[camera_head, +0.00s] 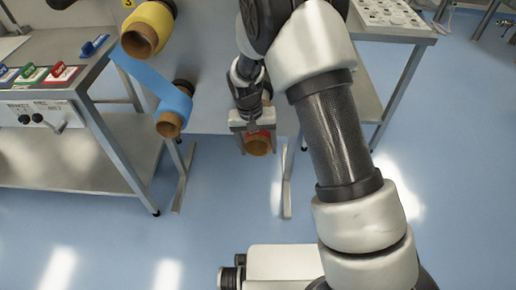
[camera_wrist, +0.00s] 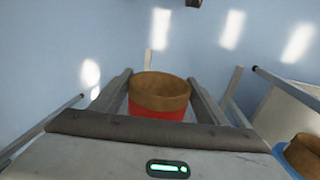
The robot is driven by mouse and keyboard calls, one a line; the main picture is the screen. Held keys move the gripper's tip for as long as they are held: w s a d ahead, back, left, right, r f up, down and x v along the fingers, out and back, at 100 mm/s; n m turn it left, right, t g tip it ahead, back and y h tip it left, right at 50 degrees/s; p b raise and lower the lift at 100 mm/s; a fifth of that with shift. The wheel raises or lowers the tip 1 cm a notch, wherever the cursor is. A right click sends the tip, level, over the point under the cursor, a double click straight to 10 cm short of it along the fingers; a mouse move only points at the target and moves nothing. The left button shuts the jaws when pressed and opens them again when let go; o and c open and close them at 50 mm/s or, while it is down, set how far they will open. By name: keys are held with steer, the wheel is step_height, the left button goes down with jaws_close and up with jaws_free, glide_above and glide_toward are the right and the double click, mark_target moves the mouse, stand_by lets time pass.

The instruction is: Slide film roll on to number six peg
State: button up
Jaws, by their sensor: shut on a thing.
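A red film roll (camera_head: 260,136) with a brown cardboard core sits between the fingers of my gripper (camera_head: 251,122), in front of the machine's grey panel. In the wrist view the red roll (camera_wrist: 158,107) lies between the two fingers of my gripper (camera_wrist: 160,88), its open brown core end showing. The gripper is shut on it. No number six label is readable, and any peg behind the roll is hidden by the roll and gripper.
A yellow roll (camera_head: 150,24) hangs at upper left near a "3" label (camera_head: 128,3). A blue roll (camera_head: 174,107) with film stretched from it hangs below. A metal bench (camera_head: 70,160) with coloured controls stands left. Machine legs flank the roll. The blue floor in front is clear.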

mark_target(260, 145)
steer(key=shift+w, duration=1.95)
steer(key=shift+w+d+r, duration=0.1)
